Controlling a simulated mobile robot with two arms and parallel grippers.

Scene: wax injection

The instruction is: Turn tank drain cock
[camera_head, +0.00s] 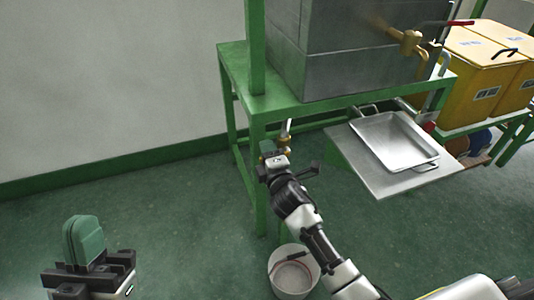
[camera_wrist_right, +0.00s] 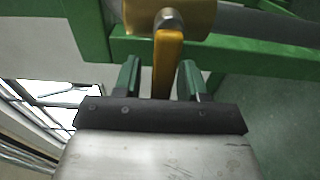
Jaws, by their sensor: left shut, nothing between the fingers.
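The metal tank (camera_head: 345,50) stands on a green frame. Under it, the drain cock shows in the head view as a small brass fitting (camera_head: 267,146) with a lever (camera_head: 286,130), partly hidden by my right gripper (camera_head: 270,163). In the right wrist view, the orange-yellow lever (camera_wrist_right: 168,62) extends from a brass body (camera_wrist_right: 190,17) toward my right gripper (camera_wrist_right: 158,80). Its green fingers are apart, with the lever between them, closer to the right finger; contact is unclear. My left gripper (camera_head: 85,243) is shut and empty at the lower left, away from the tank.
A white bucket (camera_head: 293,275) stands on the floor below my right arm. A metal tray (camera_head: 385,150) rests on a shelf right of the frame. Yellow bins (camera_head: 480,85) stand at right. The left floor is clear.

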